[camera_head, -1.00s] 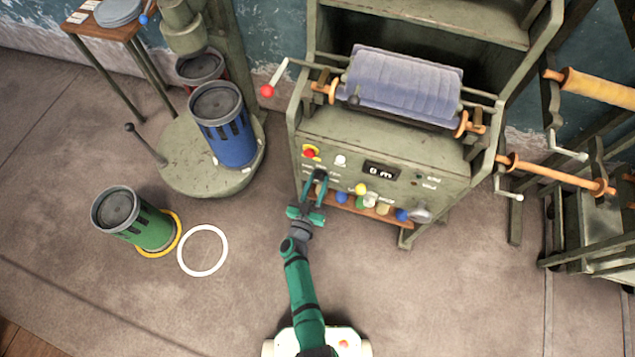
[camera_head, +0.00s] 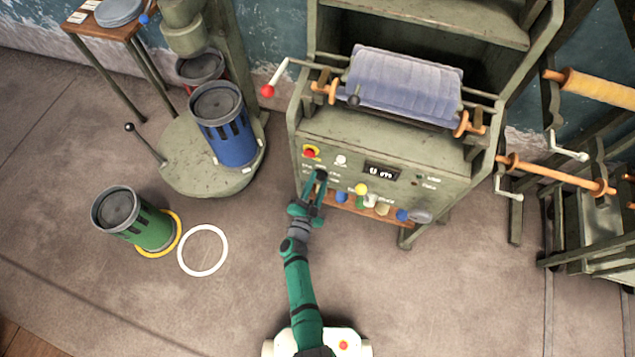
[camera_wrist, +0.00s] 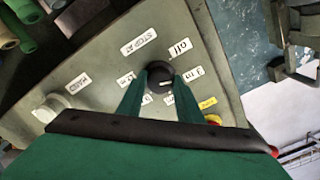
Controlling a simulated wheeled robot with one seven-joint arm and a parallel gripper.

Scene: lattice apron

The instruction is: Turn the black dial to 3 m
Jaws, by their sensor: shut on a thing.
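The black dial (camera_wrist: 155,72) sits on the green control panel (camera_wrist: 105,60), seen turned over in the wrist view. My gripper (camera_wrist: 159,82) is shut on the dial, one green finger on each side. Printed labels ring the dial: "off" (camera_wrist: 180,47), "3 m" (camera_wrist: 194,73) and others partly hidden by the fingers. A small pale mark shows on the dial's lower right; I cannot tell exactly which label it faces.
A red button on yellow (camera_head: 311,152) and a white knob (camera_head: 341,160) are close above my gripper. A blue cloth roll (camera_head: 405,85) lies above.

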